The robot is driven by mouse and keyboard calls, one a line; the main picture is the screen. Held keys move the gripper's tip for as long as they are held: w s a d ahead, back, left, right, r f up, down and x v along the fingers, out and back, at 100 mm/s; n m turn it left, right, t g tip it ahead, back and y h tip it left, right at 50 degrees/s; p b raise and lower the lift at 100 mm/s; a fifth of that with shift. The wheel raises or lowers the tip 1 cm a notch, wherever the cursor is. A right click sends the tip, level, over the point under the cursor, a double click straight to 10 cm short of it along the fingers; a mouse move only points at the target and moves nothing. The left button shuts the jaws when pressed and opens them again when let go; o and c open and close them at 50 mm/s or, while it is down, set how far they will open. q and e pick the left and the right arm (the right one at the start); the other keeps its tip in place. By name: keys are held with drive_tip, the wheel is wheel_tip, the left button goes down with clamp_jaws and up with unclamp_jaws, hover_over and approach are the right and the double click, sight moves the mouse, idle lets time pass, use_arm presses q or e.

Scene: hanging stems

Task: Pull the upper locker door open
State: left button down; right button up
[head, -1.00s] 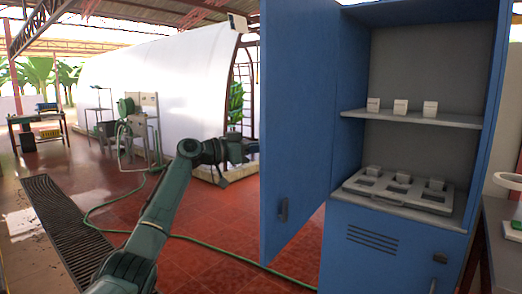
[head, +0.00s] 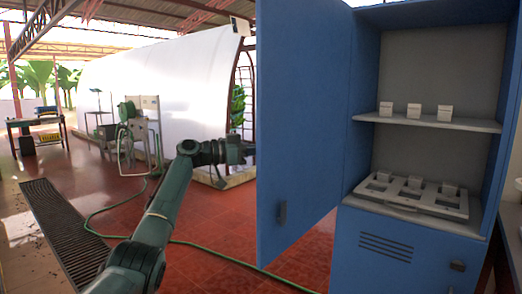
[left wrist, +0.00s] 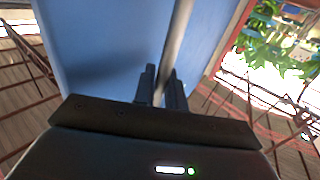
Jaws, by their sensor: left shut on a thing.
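My left gripper (left wrist: 161,88) is shut on a grey bar (left wrist: 179,42) that runs in front of a blue panel in the left wrist view. In the head view my left arm reaches the door's free edge, and the fingertips are hidden behind the door. My right gripper is out of view.
The open locker shows a shelf (head: 430,122) with three small white blocks and, below, a grey tray (head: 410,208) with cut-outs. A closed lower door (head: 400,265) is underneath. A green hose (head: 215,248) crosses the red floor at the left.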

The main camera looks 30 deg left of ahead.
use_arm(q)
drive_tip(key=c, duration=1.6)
unclamp_jaws()
drive_tip(key=shift+o, duration=0.2)
drive_tip(key=b+v, duration=0.2)
drive_tip(key=v, duration=1.1)
drive_tip(key=shift+b, duration=0.3)
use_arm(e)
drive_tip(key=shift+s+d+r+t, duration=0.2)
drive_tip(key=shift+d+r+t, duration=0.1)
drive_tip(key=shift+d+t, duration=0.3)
